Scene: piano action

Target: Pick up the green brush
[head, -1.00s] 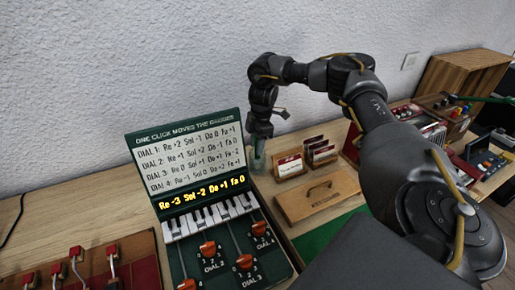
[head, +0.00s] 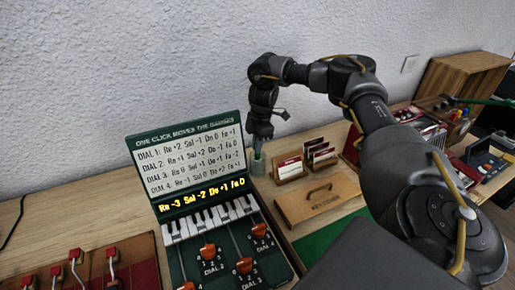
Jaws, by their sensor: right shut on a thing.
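My right gripper (head: 259,146) reaches down from the arm at the right, just behind the right edge of the green dial box. It points down at a small pale green cup (head: 257,166) on the wooden table. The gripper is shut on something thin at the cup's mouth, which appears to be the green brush. The brush is too small and too covered by the fingers to make out its shape. I cannot tell whether its lower end is still inside the cup. My left gripper is not in view.
The green dial box (head: 197,152) with piano keys and sliders stands left of the cup. A card holder (head: 291,169) and a wooden lidded box (head: 318,201) stand right of it. A red panel with levers (head: 95,270) lies at lower left. The wall is close behind.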

